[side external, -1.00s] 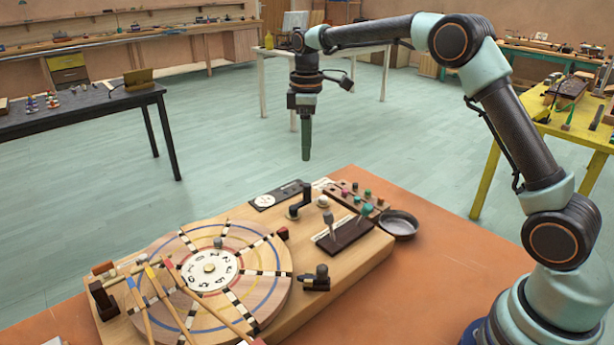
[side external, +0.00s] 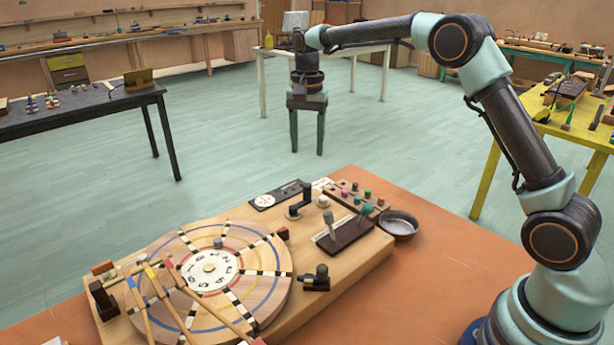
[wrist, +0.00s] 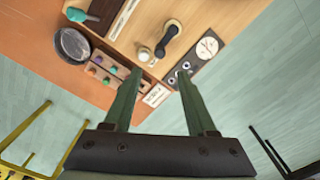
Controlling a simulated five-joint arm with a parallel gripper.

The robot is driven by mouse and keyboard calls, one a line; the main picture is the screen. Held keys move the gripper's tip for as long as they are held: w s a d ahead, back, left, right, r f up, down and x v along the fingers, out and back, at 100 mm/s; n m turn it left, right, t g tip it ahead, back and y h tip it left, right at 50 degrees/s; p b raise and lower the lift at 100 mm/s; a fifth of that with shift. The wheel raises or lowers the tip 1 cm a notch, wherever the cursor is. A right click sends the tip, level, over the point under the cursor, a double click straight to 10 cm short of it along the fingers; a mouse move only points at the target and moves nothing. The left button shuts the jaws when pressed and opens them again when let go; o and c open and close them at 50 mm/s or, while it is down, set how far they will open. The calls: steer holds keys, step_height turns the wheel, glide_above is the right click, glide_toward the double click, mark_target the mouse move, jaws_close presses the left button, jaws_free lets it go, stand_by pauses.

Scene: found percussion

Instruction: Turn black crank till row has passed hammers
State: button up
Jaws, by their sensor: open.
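The black crank (side external: 300,203) stands on the back edge of the wooden board (side external: 370,262). It also shows in the wrist view (wrist: 170,38), ahead of the fingertips. A round wooden disc (side external: 265,292) with striped black-and-white rows and a numbered white centre (side external: 210,269) lies on the board. Several hammers (side external: 186,298) with thin wooden handles reach over the disc's front left. My gripper (side external: 307,152) is open and empty, pointing down, above and behind the crank and apart from it. Both fingers show in the wrist view (wrist: 159,76).
A white knob (side external: 323,201) sits right of the crank. A dark block with levers (side external: 343,235), a peg rack (side external: 350,197) and a metal dish (side external: 398,225) are farther right. A dial plate (side external: 264,201) is left of the crank. Air around my gripper is clear.

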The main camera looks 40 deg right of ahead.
mark_target(307, 185)
step_height(307, 185, down, 12)
steer(key=shift+r, duration=0.1)
stand_by(0.4)
jaws_close()
